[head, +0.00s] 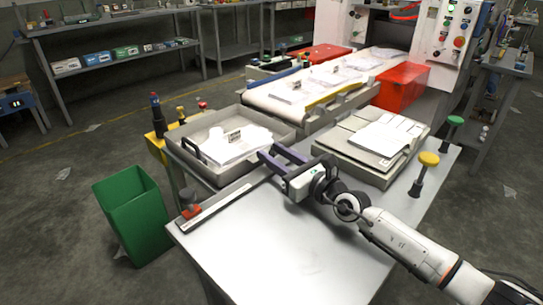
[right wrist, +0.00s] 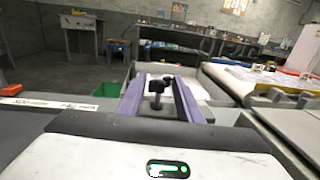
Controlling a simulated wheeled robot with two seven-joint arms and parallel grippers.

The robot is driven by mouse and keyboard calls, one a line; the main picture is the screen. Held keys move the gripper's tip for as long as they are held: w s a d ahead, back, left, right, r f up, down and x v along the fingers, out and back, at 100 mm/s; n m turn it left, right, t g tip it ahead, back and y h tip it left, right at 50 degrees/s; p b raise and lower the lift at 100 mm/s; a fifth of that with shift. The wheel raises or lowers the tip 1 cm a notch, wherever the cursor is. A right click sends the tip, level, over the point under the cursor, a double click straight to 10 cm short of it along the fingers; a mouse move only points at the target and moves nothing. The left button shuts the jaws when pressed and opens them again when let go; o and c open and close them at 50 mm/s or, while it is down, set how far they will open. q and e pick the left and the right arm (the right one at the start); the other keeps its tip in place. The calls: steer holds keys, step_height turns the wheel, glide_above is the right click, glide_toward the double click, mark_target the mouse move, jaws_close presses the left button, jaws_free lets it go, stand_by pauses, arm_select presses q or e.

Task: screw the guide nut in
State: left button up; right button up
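My right gripper (head: 275,158) reaches in from the right, over the near edge of the grey tray with white sheets. Its two purple fingers stand apart, and they also show in the right wrist view (right wrist: 160,82). A black knob-like piece on a stem (right wrist: 157,88) appears between the fingers there; I cannot tell whether it is between them or farther off. I cannot tell which piece is the guide nut. A yellow knob on a stem (head: 428,158) and a green knob (head: 454,121) stand at the table's right. A dark knob with a red base (head: 188,203) is at the left edge. My left gripper is out of view.
The grey tray (head: 284,131) adjoins the metal table (head: 290,250). A grey plate stack (head: 350,152) bears papers behind the gripper. A conveyor (head: 285,110) runs to the machine. A green bin (head: 135,215) stands on the floor. The front of the table is bare.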

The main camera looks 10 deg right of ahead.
steer(key=shift+w+a, duration=0.3)
steer(key=shift+w, duration=0.2)
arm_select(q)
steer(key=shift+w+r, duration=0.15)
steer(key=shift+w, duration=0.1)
arm_select(e)
jaws_close()
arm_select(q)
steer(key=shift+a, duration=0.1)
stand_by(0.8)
arm_select(e)
jaws_free()
